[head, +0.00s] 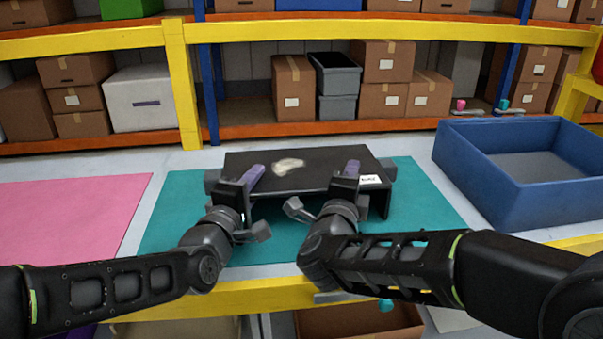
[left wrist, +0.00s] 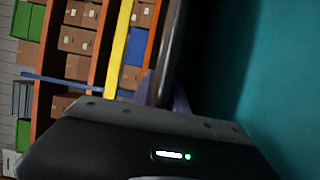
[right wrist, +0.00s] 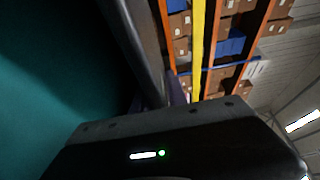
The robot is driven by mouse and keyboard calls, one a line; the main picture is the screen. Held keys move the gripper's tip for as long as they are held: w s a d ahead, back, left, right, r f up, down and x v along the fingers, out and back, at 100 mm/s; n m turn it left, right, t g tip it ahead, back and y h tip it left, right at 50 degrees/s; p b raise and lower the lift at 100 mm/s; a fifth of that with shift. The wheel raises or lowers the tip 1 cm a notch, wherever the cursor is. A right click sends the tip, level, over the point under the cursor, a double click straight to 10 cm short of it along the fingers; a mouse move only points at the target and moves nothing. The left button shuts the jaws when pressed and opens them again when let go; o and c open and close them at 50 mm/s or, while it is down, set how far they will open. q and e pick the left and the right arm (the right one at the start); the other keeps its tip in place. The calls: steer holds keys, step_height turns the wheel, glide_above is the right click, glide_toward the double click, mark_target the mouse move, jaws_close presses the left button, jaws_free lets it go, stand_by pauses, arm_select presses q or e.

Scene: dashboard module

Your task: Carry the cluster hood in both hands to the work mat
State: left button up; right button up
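The cluster hood (head: 310,170) is a black, flat-topped cover with a pale patch and a small white label on top. It is over the teal mat (head: 425,200); I cannot tell whether it touches the mat. My left gripper (head: 253,177) is at the hood's left part, with purple fingers either side of its panel. My right gripper (head: 351,168) grips likewise near the label. In the left wrist view the hood's edge (left wrist: 178,50) runs between the fingers; the right wrist view shows the hood's edge (right wrist: 140,45) the same way. The hood's inside is hidden.
A pink mat (head: 65,215) lies at the left of the bench. A blue open crate (head: 525,205) stands at the right. A yellow-framed shelf with boxes (head: 292,88) is behind. The teal mat's left and right ends are clear.

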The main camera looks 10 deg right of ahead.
arm_select(q)
jaws_close()
arm_select(e)
jaws_close()
stand_by(0.7)
